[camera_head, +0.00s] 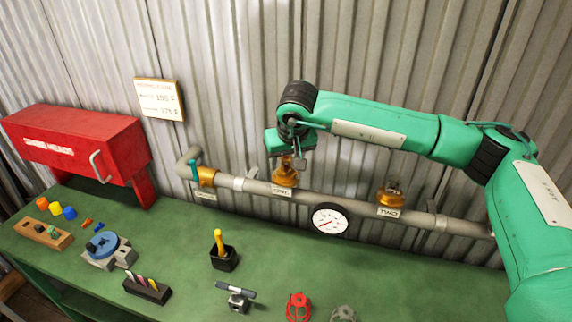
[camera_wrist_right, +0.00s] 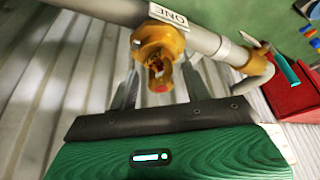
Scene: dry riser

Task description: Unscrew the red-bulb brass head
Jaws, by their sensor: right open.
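A brass head (camera_head: 285,171) stands on the grey pipe at the label "ONE". In the right wrist view this brass head (camera_wrist_right: 159,40) shows a small red bulb (camera_wrist_right: 159,86) within its frame. My right gripper (camera_head: 293,149) is at the top of this head, and in the wrist view its open fingers (camera_wrist_right: 160,88) lie on either side of the bulb end. I cannot tell whether either finger touches it. A second brass head (camera_head: 389,195) stands at the label "TWO"; its bulb colour is too small to tell. My left gripper is not in view.
The grey pipe (camera_head: 355,209) runs along the corrugated wall and carries a round gauge (camera_head: 330,220). A red cabinet (camera_head: 75,150) stands at the left. The green bench (camera_head: 185,250) holds a black cup, a blue-topped fixture and several small parts, with clear patches between them.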

